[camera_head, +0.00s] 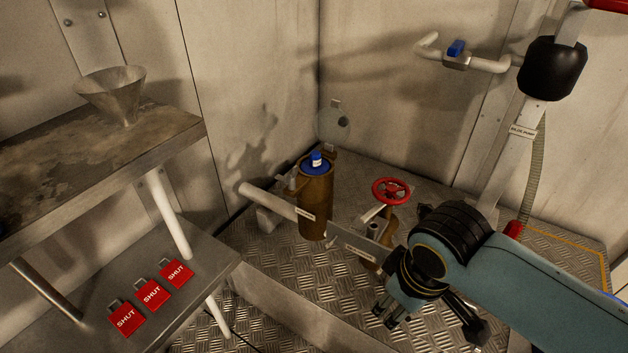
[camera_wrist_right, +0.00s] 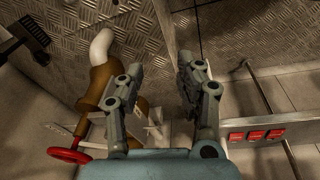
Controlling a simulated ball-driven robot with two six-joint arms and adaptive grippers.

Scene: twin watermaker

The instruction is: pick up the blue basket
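A blue round piece with a small upright blue-and-white part, which looks like the blue basket (camera_head: 316,164), sits in the top of a brown upright cylinder (camera_head: 314,208) near the back corner. Only its top shows; the cylinder hides anything lower. I cannot make out the basket in the right wrist view. My right gripper (camera_head: 390,312) points down in front of and to the right of the cylinder, apart from the basket. In the right wrist view its two fingers (camera_wrist_right: 160,72) are spread with nothing between them. My left gripper is not in view.
A red handwheel (camera_head: 391,191) stands right of the cylinder, and a white pipe (camera_head: 268,201) joins it on the left. A metal bench with a funnel (camera_head: 112,92) and a lower shelf with red SHUT tags (camera_head: 151,293) stand left. Tread-plate floor (camera_head: 325,292) lies open in front.

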